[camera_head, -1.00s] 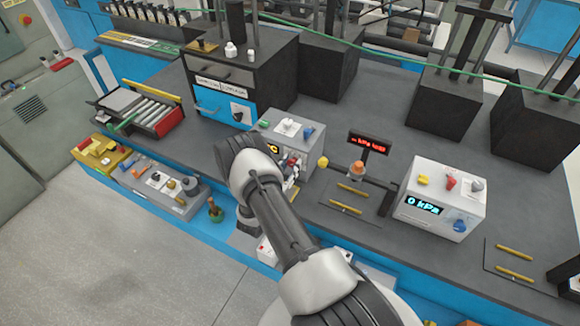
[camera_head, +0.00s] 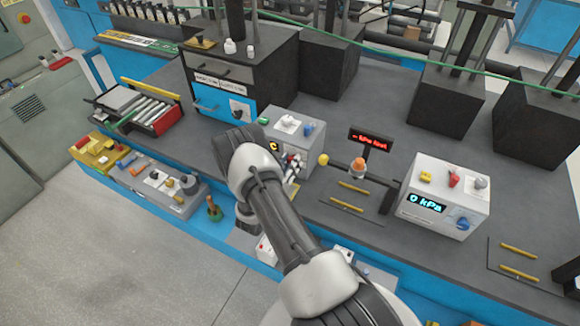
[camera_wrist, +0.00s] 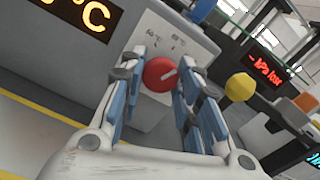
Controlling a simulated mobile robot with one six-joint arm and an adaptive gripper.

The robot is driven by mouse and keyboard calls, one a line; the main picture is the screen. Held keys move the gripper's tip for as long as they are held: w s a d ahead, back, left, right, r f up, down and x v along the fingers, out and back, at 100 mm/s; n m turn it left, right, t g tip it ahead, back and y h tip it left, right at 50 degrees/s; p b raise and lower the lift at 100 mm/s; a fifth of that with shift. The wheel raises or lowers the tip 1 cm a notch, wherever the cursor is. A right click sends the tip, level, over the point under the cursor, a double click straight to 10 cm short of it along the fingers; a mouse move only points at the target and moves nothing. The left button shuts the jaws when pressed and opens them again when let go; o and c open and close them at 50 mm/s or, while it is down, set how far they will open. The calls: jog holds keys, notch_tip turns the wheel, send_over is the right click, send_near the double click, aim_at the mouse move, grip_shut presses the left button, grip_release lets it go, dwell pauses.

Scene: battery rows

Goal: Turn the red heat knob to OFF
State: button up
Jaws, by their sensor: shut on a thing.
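The red heat knob (camera_wrist: 159,74) is on the front of a light grey box with an orange temperature display (camera_wrist: 85,12) in the wrist view. Temperature marks are printed above the knob; an OFF mark cannot be made out. My gripper (camera_wrist: 158,80) is shut on the knob, with one blue-padded finger on each side.
A yellow knob (camera_wrist: 240,87) stands to the right of the gripper. A red-lit display (camera_head: 370,141) stands behind it. A box reading 0 kPa (camera_head: 447,192) is further right. A black cabinet (camera_head: 270,70) stands behind the heater box.

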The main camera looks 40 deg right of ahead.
jog(key=n+b, duration=0.3)
jog(key=n, duration=2)
jog(key=shift+r, duration=0.15)
dwell(0.4)
jog(key=o, duration=1.1)
jog(key=shift+c, duration=0.2)
